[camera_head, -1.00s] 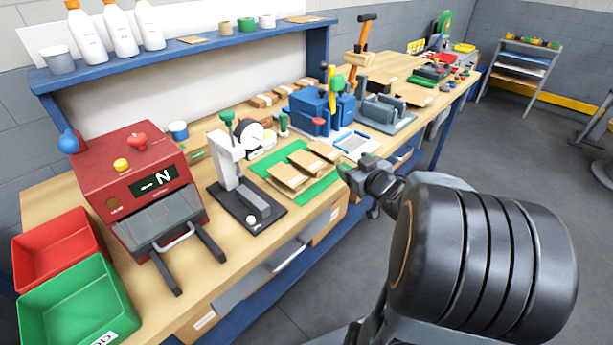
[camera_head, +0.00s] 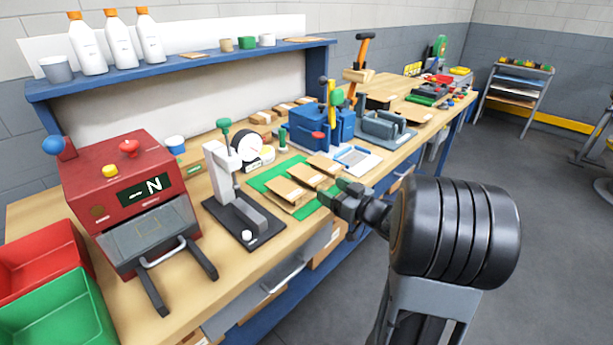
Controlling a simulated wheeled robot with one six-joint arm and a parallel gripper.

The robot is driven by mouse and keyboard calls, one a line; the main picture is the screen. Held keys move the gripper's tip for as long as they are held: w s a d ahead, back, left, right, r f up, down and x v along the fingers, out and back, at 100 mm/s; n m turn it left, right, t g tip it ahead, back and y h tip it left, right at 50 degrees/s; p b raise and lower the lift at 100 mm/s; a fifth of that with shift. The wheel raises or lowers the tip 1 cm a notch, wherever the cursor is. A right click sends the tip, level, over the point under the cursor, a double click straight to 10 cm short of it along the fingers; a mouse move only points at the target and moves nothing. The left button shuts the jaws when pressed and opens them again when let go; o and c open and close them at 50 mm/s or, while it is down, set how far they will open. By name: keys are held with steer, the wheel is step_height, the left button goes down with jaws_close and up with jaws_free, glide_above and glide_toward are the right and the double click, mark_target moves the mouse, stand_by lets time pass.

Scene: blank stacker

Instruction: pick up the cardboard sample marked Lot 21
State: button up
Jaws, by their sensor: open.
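Three cardboard samples lie on a green mat (camera_head: 256,182) on the bench: a front one (camera_head: 285,192), a middle one (camera_head: 306,176) and a back one (camera_head: 324,164). I cannot read any lot marking at this size, so I cannot tell which is Lot 21. My gripper (camera_head: 333,193) is open and empty. In this view it overlaps the right edge of the mat, close to the middle and front samples. My arm hides the bench's front edge there.
A red machine (camera_head: 122,175) is further left, beside red (camera_head: 38,260) and green (camera_head: 60,305) bins. A blue vise-like device (camera_head: 318,128) stands behind the samples, with a white framed tray (camera_head: 356,158).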

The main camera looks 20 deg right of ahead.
mark_target(321, 182)
steer(key=shift+x, duration=2.8)
steer(key=shift+d, duration=0.1)
steer(key=c, duration=0.5)
steer(key=shift+c, duration=0.2)
